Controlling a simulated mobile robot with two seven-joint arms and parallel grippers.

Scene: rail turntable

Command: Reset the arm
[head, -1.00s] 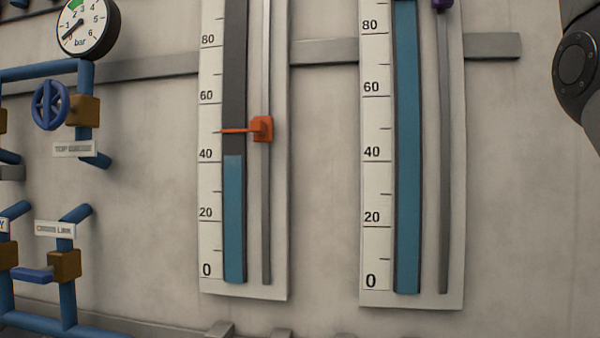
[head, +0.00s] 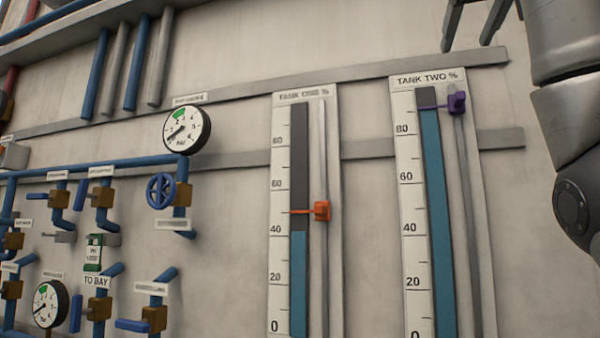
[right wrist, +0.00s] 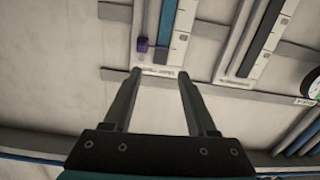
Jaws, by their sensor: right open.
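My right arm (head: 568,60) comes in at the right edge of the head view, in front of the wall. My right gripper (head: 464,45) shows at the top, its two dark fingers apart and pointing down above the Tank Two gauge (head: 470,250). In the right wrist view the gripper (right wrist: 156,78) is open with nothing between its fingers. The fingers are near the upper end of a gauge panel with a purple marker (right wrist: 143,45). My left gripper is not in view.
The Tank One gauge (head: 335,250) has an orange marker (head: 321,211) a little above its blue level. The purple marker (head: 456,104) sits near the top of Tank Two. Blue pipes, valves and a round dial (head: 187,130) fill the left. Grey rails cross the wall.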

